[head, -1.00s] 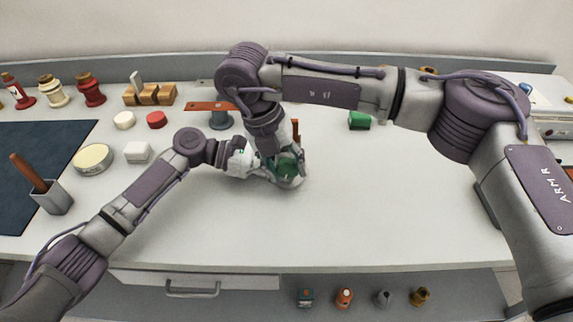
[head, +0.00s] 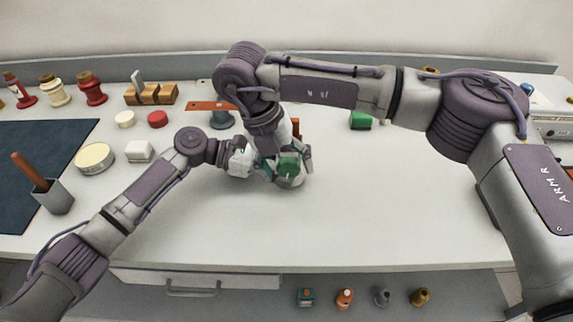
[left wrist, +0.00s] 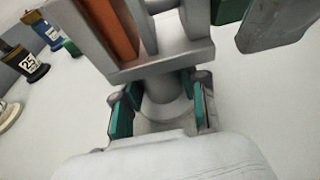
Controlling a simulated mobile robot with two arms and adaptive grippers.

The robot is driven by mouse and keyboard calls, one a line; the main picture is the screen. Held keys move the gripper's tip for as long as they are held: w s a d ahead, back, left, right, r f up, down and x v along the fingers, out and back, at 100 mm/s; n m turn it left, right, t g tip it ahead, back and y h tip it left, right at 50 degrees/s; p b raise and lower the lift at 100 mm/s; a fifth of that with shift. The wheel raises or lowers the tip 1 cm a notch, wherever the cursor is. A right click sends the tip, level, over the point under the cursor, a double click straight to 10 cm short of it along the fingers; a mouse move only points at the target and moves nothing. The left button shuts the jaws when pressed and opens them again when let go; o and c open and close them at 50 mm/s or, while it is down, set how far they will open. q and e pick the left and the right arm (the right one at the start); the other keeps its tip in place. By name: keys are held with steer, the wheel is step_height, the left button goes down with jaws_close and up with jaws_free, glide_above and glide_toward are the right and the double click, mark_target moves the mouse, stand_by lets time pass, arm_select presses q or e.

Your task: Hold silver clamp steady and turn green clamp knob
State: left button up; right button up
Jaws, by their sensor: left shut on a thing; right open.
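My left gripper (head: 264,170) reaches in low from the left. In the left wrist view its green-padded fingers (left wrist: 158,112) are shut on the round grey post of the silver clamp (left wrist: 159,86). The clamp's wider grey body, with an orange-brown insert (left wrist: 112,28), rises above the fingers. My right gripper (head: 289,172) comes down from above, close beside the left one, and is open. A green part (head: 288,165) shows between its fingers; I cannot tell whether this is the knob or a finger pad. The two grippers hide most of the clamp in the head view.
A green block (head: 361,119) lies right of the grippers. A white block (head: 139,152), round tin (head: 94,158) and grey holder (head: 53,198) stand left. The table's front is clear.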

steer(key=v, duration=1.2)
arm_select(q)
steer(key=o, duration=0.9)
steer(key=shift+o, duration=0.2)
steer(key=shift+a, duration=0.1)
